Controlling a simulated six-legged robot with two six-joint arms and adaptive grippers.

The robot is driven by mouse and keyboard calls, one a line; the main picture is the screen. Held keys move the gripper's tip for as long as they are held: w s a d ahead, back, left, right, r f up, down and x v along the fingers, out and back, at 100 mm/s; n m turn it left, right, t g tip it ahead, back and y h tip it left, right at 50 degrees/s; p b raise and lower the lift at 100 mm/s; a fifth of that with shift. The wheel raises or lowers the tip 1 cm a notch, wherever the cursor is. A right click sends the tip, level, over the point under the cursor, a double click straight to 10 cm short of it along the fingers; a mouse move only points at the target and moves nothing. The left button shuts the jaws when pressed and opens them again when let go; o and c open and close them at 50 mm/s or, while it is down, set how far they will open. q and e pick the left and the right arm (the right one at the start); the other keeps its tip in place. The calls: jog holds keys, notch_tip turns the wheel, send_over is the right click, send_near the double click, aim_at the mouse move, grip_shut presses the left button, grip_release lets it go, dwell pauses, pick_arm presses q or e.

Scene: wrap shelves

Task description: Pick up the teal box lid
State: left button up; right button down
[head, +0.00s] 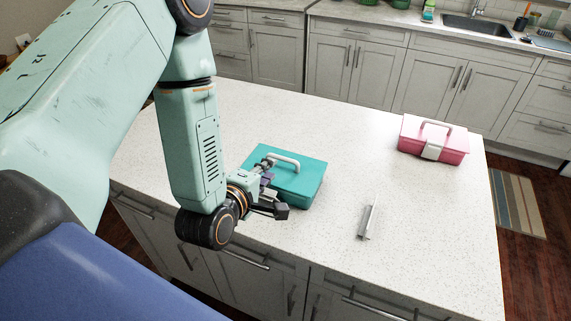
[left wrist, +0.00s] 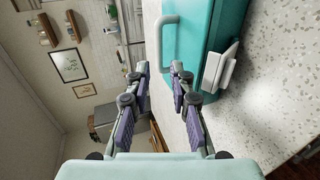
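The teal box (head: 308,190) stands on the white speckled counter, and its teal lid (head: 303,172) is closed on it. In the left wrist view the lid (left wrist: 196,32) is at the upper right, with the handle (left wrist: 166,45) and a white latch (left wrist: 216,70). My left gripper (head: 276,187) is beside the box's near left side, in front of part of it. In its wrist view the fingers (left wrist: 160,68) are apart with nothing between the tips. The handle shows just beyond them. Contact with the box cannot be told.
A small whitish metallic object (head: 368,218) lies right of the teal box. The counter (head: 420,240) is otherwise clear. Grey cabinets and a sink (head: 476,27) are behind.

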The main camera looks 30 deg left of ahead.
aim_at(282, 160)
pick_arm(q)
jog(key=shift+w+d+f, duration=0.1)
jog(key=shift+w, duration=0.35)
jog(key=shift+w+f, duration=0.15)
jog(key=shift+w, duration=0.15)
jog(key=p+x, duration=0.1)
jog(key=x, duration=0.3)
jog(key=shift+w+f, duration=0.1)
jog(key=shift+w, duration=0.25)
jog(key=shift+w+f, duration=0.1)
jog(key=shift+w, duration=0.25)
jog(key=shift+w+f, duration=0.1)
grip_shut()
